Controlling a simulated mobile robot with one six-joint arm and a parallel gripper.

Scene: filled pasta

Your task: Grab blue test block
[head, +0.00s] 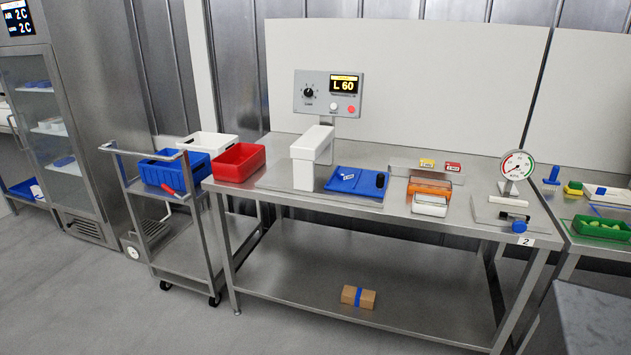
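I cannot tell for certain which thing is the blue test block. A small upright blue piece (551,175) stands at the left back of the right-hand table. A small rounded blue piece (519,226) sits at the front edge of the steel bench, below the dial gauge (517,166). A flat blue pad (355,183) with a white label lies on the middle of the bench, with a dark cylinder on its right end. My gripper is not in view.
The steel bench (310,210) carries a red bin (239,162), a white machine, and orange and white boxes. A trolley (180,222) with a blue bin (174,168) stands left. A cardboard box (352,297) lies on the lower shelf. A grey surface fills the bottom right corner. Floor at left front is clear.

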